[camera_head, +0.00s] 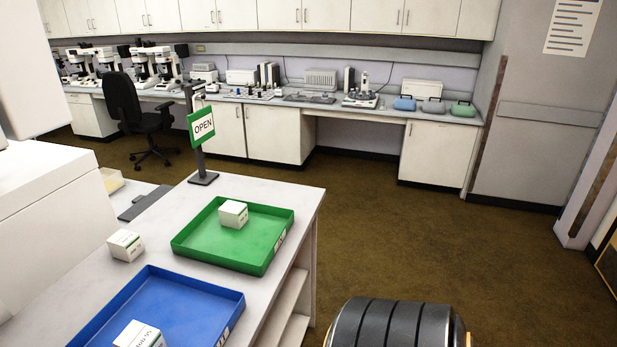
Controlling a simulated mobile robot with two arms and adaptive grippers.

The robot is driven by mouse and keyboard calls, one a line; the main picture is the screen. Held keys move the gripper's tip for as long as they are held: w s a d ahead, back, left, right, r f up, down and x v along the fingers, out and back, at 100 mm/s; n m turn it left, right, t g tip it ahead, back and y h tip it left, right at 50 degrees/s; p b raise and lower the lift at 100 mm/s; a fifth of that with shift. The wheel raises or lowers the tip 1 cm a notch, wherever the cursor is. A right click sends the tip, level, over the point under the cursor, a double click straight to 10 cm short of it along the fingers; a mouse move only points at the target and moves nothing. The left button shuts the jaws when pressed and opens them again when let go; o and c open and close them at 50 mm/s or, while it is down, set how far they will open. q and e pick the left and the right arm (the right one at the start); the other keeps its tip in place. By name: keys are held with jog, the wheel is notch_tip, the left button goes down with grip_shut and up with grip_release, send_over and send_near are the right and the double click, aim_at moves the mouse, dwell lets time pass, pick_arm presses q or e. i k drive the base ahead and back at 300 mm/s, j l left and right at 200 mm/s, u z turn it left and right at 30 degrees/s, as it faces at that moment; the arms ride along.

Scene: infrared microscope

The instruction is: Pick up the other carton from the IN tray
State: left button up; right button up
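A green tray (194,247) lies on the white counter with one small white carton (233,214) in it, near its far side. A blue tray (204,308) lies nearer, cut off by the bottom edge, with a white carton (139,336) in it, also partly cut off. A third white carton (125,245) stands on the bare counter left of the two trays. Each tray has a small label on its right side, too small to read, so I cannot tell which is the IN tray. Neither of my grippers shows in this view.
An OPEN sign (202,128) on a black stand is at the counter's far end. A large white instrument (50,215) fills the left side. Open floor (400,240) lies right of the counter. A black chair (135,115) and a long bench with microscopes are behind.

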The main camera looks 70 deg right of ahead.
aim_at(233, 214)
jog(key=z, duration=1.65)
jog(key=u, duration=0.35)
jog(key=i+l+u, duration=0.1)
jog(key=l+u, duration=0.5)
jog(key=u, duration=0.15)
jog(key=l+u, duration=0.35)
